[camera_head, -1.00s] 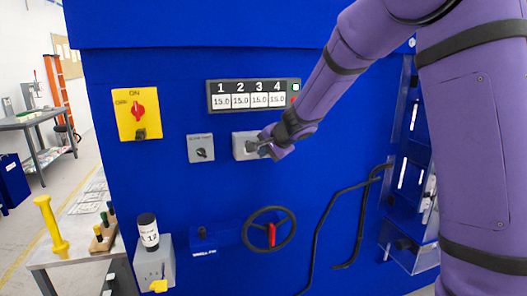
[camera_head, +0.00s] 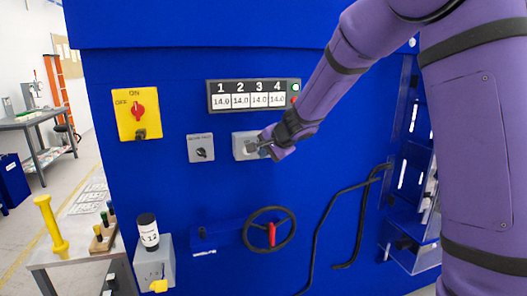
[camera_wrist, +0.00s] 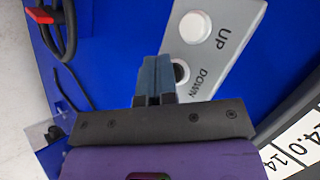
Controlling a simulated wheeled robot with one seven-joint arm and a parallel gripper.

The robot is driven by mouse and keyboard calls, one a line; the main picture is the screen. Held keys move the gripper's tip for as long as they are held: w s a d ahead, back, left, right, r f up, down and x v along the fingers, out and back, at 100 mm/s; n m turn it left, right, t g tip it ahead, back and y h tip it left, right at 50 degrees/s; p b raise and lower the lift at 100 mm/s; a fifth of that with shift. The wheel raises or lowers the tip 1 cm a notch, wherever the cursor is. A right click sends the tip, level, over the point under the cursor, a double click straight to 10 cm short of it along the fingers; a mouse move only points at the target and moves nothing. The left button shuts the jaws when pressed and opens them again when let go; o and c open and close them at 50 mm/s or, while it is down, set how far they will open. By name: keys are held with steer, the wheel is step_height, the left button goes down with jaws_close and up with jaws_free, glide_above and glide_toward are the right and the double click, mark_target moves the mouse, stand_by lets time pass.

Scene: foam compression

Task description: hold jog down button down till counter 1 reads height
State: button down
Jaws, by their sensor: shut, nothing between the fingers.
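The jog box (camera_head: 239,146) is a grey plate on the blue machine front. In the wrist view the plate (camera_wrist: 215,68) carries a white UP button (camera_wrist: 194,28) and, beside it, a dark DOWN button (camera_wrist: 182,71) in a pale ring. My gripper (camera_head: 264,145) is shut and empty at the box. In the wrist view my gripper's closed fingers (camera_wrist: 154,70) are at the DOWN button and hide part of it; they appear to touch it. The counter panel (camera_head: 254,87) shows 14.0 under 1, 2, 3 and 4. A cylinder (camera_head: 148,232) is labelled 12.
A yellow ON/OFF switch (camera_head: 138,113) and a grey switch box (camera_head: 200,148) are left of the jog box. A handwheel (camera_head: 269,229) with a red handle sits below. Black bent pipes (camera_head: 318,238) and clear shelves (camera_head: 410,200) are at right.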

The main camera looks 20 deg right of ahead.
steer(key=shift+s, duration=0.6)
steer(key=shift+s, duration=2.5)
steer(key=s+r+n+g+y, duration=0.1)
steer(key=s+r+n, duration=0.25)
steer(key=s, duration=0.45)
steer(key=s+r+n+g+y, duration=0.1)
steer(key=s+r+n, duration=0.2)
steer(key=s+r, duration=0.3)
steer(key=s+d+f+n+g+h, duration=0.1)
steer(key=s+d+n+h, duration=0.1)
steer(key=s, duration=0.8)
steer(key=s+d+n+h, duration=0.2)
steer(key=s+d, duration=0.3)
steer(key=s, duration=0.6)
steer(key=shift+s+d+f+g+h, duration=0.15)
steer(key=shift+f+g+h, duration=0.25)
steer(key=shift+h, duration=0.5)
